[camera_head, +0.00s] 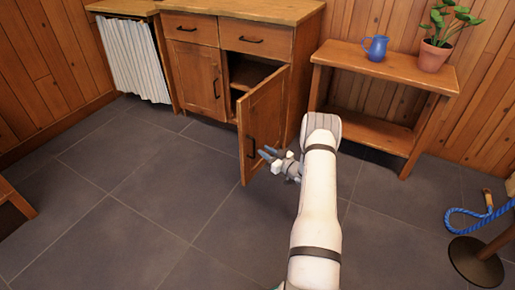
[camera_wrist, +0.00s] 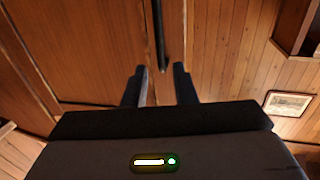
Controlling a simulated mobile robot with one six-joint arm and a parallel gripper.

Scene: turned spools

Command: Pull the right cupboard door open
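The right cupboard door (camera_head: 264,122) is swung well out from the wooden cupboard (camera_head: 240,61), and a shelf inside shows behind it. Its black vertical bar handle (camera_head: 251,147) is on the door's face near the free edge. My gripper (camera_head: 265,154) is just right of the handle. In the wrist view my gripper (camera_wrist: 160,68) has its two dark fingers spread apart. The lower end of the handle (camera_wrist: 161,35) shows in line with the gap between them. I cannot tell whether the fingers touch it.
The left cupboard door (camera_head: 197,78) is closed under two drawers. A side table (camera_head: 385,75) with a blue jug (camera_head: 376,48) and a potted plant (camera_head: 436,45) stands to the right. A round stand base (camera_head: 476,262) and blue rope (camera_head: 475,214) lie lower right.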

